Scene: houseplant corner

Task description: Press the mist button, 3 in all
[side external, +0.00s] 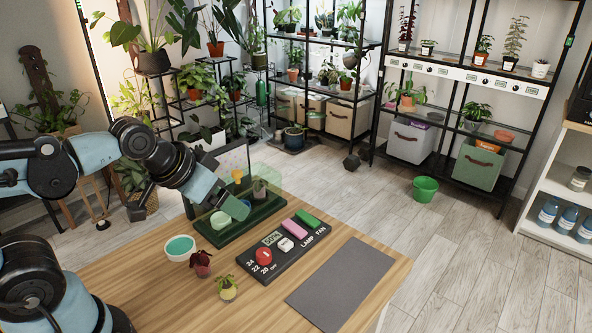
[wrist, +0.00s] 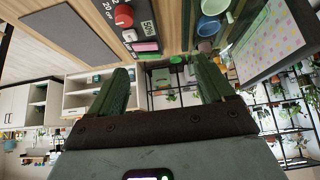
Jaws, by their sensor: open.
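A dark control panel (side external: 283,248) lies on the wooden table. It has a red knob (side external: 264,257) beside printed numbers, a display reading 50% (side external: 272,238), a white button (side external: 285,245), a pink button (side external: 293,229) and a green button (side external: 308,219). LAMP and FAN labels are readable; I cannot read a mist label. The panel also shows at the top of the wrist view (wrist: 111,32). My gripper (wrist: 163,80) is open and empty, its green fingers wide apart. In the side view its end is above the green tray, left of the panel, apart from the buttons.
The green tray (side external: 215,238) holds cups and a small plant behind the panel's left end. A grey mat (side external: 330,285) lies in front, bare.

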